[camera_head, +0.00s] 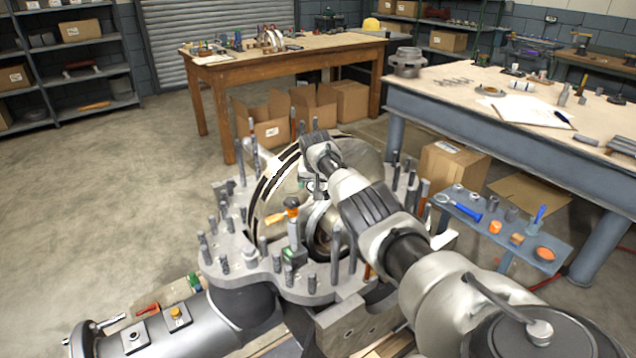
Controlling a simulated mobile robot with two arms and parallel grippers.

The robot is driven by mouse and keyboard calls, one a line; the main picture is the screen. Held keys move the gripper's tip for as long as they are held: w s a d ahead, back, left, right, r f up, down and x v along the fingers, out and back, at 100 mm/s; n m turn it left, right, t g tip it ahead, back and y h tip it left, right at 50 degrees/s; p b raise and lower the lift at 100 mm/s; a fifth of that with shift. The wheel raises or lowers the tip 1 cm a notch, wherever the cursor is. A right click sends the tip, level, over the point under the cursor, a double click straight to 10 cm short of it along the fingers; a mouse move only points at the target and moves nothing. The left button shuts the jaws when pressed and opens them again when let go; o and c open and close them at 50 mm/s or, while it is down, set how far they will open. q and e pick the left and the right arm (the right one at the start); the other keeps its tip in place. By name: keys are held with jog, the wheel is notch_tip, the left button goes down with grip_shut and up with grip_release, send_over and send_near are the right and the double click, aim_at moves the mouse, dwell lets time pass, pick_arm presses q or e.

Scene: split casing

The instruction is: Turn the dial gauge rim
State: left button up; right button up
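The split casing (240,262) stands in the middle, its grey flange carrying several upright studs. A large pale disc (272,190) stands on edge in it. My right arm reaches in from the lower right, and its gripper (314,180) points down beside the disc. A small round pale face (317,186), which looks like the dial gauge, shows at the fingertips. The gripper body partly hides it, so I cannot tell whether the fingers touch its rim. A post (294,233) with an orange knob stands just left of it. My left gripper is not in view.
A small blue-grey side tray (500,225) with tools and orange parts is at the right. A workbench (450,85) is behind it. Cardboard boxes (268,128) and a wooden table (290,58) stand behind the casing. The floor at left is clear.

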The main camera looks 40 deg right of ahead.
jog(key=shift+o, duration=1)
jog(key=shift+a+r+p, duration=0.1)
jog(key=shift+r+p, duration=0.35)
jog(key=shift+r, duration=0.1)
jog(key=shift+p+v, duration=0.65)
jog(key=shift+v, duration=0.3)
jog(key=v, duration=0.7)
jog(key=shift+s+a+r, duration=0.2)
jog(key=shift+s+r, duration=0.05)
jog(key=shift+r, duration=0.05)
jog(key=shift+f, duration=0.1)
